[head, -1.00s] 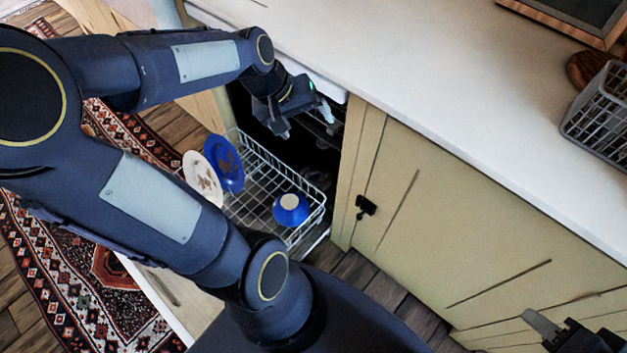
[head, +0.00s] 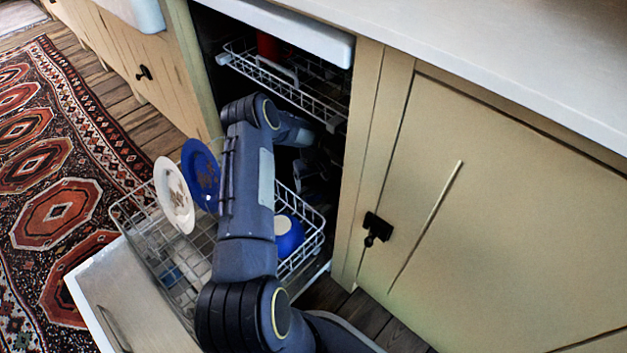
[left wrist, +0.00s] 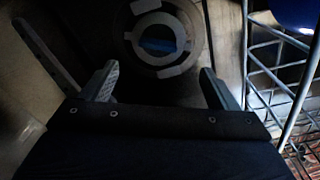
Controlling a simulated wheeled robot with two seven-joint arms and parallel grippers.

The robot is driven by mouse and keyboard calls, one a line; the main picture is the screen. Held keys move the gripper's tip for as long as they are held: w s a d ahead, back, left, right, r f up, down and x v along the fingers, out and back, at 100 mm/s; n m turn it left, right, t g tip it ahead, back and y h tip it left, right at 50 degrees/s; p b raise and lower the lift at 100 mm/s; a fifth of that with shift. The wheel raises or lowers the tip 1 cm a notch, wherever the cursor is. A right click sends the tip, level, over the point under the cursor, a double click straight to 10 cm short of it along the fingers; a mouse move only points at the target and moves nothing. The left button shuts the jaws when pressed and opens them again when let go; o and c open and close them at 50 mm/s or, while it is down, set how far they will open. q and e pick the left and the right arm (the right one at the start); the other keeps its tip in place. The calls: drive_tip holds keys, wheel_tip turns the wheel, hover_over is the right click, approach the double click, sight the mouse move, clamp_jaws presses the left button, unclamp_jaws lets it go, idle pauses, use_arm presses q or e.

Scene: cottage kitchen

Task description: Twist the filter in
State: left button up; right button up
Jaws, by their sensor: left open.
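The round filter (left wrist: 157,46) shows at the top middle of the left wrist view, in the dark dishwasher floor. It has a pale grey broken ring around a dark, bluish centre. I cannot tell how far it is turned. My left gripper (left wrist: 158,72) is open, its two fingers apart and pointing toward the filter, with nothing between them. In the head view my left arm reaches into the open dishwasher, and its gripper is hard to make out in the dark. My right gripper is out of view.
The lower rack (head: 150,212) is pulled out, holding a white plate (head: 173,195), a blue plate (head: 200,172) and a blue bowl (head: 288,238). The upper rack (head: 290,90) hangs above my left forearm. Rack wires (left wrist: 285,75) stand close right of the left gripper. The cabinet (head: 480,220) is at right.

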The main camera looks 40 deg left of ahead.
sight(314, 196)
use_arm(q)
drive_tip(key=shift+w+f+m+g, duration=0.15)
drive_tip(key=shift+w+f+m, duration=0.05)
drive_tip(key=shift+f, duration=0.4)
drive_tip(key=shift+w+f+m+g, duration=0.15)
drive_tip(key=shift+f+m, duration=0.05)
drive_tip(key=shift+f, duration=0.35)
wheel_tip(314, 196, down, 7)
drive_tip(key=b, duration=0.3)
drive_tip(key=shift+d+f+b, duration=0.1)
drive_tip(key=shift+b, duration=0.2)
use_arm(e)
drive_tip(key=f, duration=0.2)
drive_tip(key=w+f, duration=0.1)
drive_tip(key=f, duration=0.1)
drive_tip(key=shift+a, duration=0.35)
use_arm(q)
drive_tip(key=c, duration=1.1)
drive_tip(key=shift+m+b, duration=0.75)
drive_tip(key=shift+m, duration=0.45)
drive_tip(key=shift+s+m, duration=0.1)
drive_tip(key=shift+m, duration=0.6)
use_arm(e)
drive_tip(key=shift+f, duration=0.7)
